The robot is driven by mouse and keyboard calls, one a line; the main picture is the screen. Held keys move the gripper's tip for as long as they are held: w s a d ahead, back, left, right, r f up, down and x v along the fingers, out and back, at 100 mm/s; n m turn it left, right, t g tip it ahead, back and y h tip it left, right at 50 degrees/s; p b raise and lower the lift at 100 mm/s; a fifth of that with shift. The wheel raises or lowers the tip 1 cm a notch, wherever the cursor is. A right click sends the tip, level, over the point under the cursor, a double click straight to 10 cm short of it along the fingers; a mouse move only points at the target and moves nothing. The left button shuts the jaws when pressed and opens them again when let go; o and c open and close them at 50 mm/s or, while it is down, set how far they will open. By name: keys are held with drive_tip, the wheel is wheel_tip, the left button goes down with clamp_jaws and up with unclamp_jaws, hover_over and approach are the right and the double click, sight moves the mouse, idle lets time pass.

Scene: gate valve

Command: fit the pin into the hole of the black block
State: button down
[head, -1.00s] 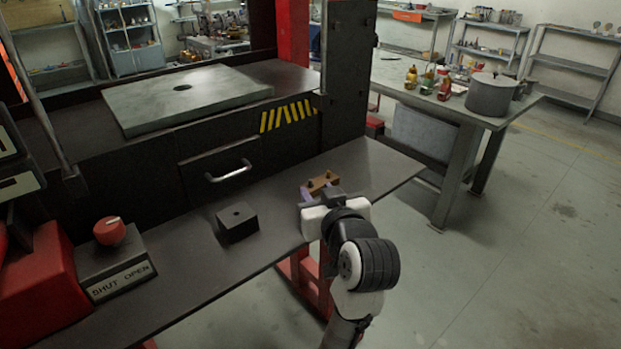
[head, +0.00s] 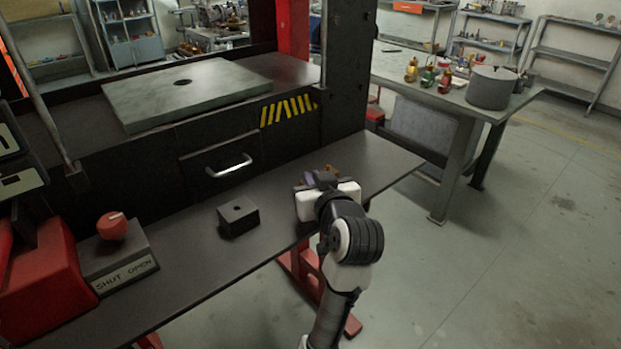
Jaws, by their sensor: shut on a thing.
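The black block (head: 239,221) sits on the dark bench shelf, left of my gripper, with a small round hole in its top. My gripper (head: 317,178) is over the shelf to the right of the block, by a brown wooden holder (head: 330,169). The gripper is shut on the pin, but its own body hides the pin and most of the fingertips. Only a small part of the holder shows behind the gripper. The gripper and black block are clearly apart.
A grey box with a red knob (head: 111,226), marked SHUT OPEN, stands on the shelf's left. A drawer handle (head: 229,166) juts out behind the block. A grey plate (head: 185,93) lies on the upper surface. The shelf between block and gripper is clear.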

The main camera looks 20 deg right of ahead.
idle(0.3)
wheel_tip(320, 180, up, 20)
idle(0.6)
